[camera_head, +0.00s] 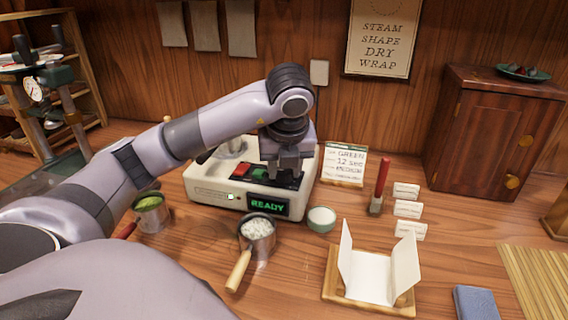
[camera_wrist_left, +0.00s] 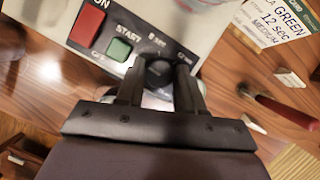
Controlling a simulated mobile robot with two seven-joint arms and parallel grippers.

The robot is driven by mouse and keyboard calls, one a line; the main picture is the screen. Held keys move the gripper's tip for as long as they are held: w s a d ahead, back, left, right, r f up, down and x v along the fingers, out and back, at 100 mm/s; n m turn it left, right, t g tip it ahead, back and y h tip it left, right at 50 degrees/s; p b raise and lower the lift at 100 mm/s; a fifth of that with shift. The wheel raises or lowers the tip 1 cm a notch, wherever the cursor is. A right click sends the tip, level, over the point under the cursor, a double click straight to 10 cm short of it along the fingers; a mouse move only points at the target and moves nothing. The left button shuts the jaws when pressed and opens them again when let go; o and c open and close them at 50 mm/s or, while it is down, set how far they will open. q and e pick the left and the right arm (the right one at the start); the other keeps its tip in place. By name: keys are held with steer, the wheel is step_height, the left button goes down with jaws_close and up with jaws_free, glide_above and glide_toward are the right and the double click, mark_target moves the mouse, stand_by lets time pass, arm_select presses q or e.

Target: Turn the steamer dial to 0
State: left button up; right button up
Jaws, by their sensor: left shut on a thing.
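The steamer (camera_head: 212,181) is a cream box on the table with a green READY display (camera_head: 267,206) on its front. Its top panel has a red button (camera_head: 240,169) and a green START button (camera_head: 259,173). My left gripper (camera_head: 284,175) is over the right end of this panel. In the left wrist view the black dial (camera_wrist_left: 159,72) sits right of the green button, between the fingertips of my left gripper (camera_wrist_left: 160,80), which is shut on it. The dial's pointer and most of its scale are hidden. My right gripper is not in view.
A cup of white leaves with a wooden handle (camera_head: 256,228), a cup of green tea (camera_head: 149,205) and a small white-filled bowl (camera_head: 321,219) stand close around the steamer. A recipe card (camera_head: 344,164) stands behind right. A wooden stand with white paper (camera_head: 370,277) is front right.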

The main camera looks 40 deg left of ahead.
mark_target(286, 191)
arm_select(q)
steer(key=shift+f, duration=0.1)
stand_by(0.4)
steer(key=o, duration=0.7)
steer(key=p+v, duration=0.3)
steer(key=v, duration=0.3)
steer(key=shift+s+d+r+p, duration=0.2)
steer(key=shift+r+p, duration=0.15)
steer(key=shift+r, duration=0.25)
